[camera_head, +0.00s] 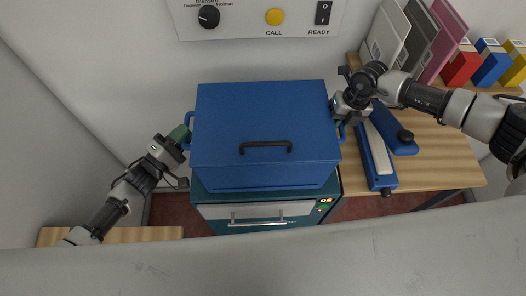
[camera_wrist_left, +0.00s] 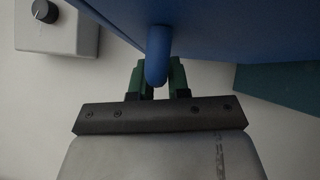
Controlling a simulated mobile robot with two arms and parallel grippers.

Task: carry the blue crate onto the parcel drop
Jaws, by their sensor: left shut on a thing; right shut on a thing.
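The blue crate (camera_head: 264,108) is a closed box with a dark handle on its front and a loop handle at each side. It is in the middle of the head view, over a teal cabinet (camera_head: 230,212). Whether it touches the cabinet top cannot be told. My left gripper (camera_head: 184,136) is shut on the crate's left loop handle. In the left wrist view the green fingers (camera_wrist_left: 158,80) sit on both sides of the blue handle (camera_wrist_left: 158,55). My right gripper (camera_head: 340,112) is shut at the crate's right loop handle. I cannot make out which thing is the parcel drop.
A wooden counter (camera_head: 440,150) on the right bears a blue device (camera_head: 378,158), leaning folders (camera_head: 415,40) and red, blue and yellow boxes (camera_head: 492,66). A wall panel (camera_head: 240,18) has a knob, a yellow button and a switch. A wooden surface (camera_head: 120,235) shows at lower left.

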